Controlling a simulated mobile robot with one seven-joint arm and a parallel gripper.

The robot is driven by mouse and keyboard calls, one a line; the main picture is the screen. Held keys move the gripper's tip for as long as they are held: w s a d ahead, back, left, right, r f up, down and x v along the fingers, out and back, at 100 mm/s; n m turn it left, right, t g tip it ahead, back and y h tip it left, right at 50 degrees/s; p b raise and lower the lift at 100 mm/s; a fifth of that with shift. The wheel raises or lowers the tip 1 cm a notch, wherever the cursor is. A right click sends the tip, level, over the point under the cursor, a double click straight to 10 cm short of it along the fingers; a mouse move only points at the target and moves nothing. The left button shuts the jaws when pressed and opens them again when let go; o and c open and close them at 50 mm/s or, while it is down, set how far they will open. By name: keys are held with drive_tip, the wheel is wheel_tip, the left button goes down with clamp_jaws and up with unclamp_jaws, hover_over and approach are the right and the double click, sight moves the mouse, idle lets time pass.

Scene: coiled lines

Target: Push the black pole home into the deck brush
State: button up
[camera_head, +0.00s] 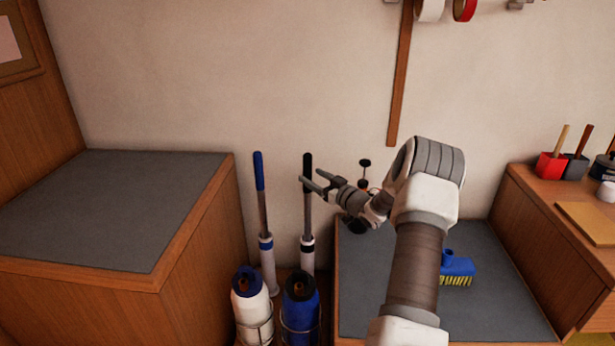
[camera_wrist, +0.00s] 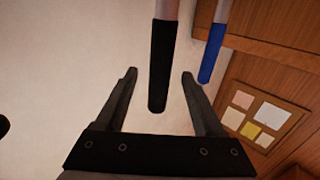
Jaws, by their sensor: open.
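The black pole (camera_head: 307,163) stands upright in a white tube, its black grip at the top and a grey shaft below. In the wrist view its black grip (camera_wrist: 162,62) lies between my fingers, with gaps on both sides. My gripper (camera_head: 311,177) is open at the height of the black grip; it also shows open in the wrist view (camera_wrist: 160,74). The deck brush (camera_head: 458,266), blue with yellow bristles and a short socket, rests on the grey-topped bench to the right, partly behind my arm.
A blue-topped pole (camera_head: 259,172) stands in another tube just left; its blue end (camera_wrist: 210,62) is close to my right finger in the wrist view. Two bottles (camera_head: 300,305) stand in front. A dark-knobbed object (camera_head: 365,164) is behind my wrist. The left cabinet top (camera_head: 120,205) is clear.

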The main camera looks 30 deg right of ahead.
sight(311, 175)
drive_tip(key=shift+w+a, duration=0.2)
drive_tip(key=shift+w, duration=1.4)
clamp_jaws()
drive_tip(key=c, duration=0.8)
unclamp_jaws()
clamp_jaws()
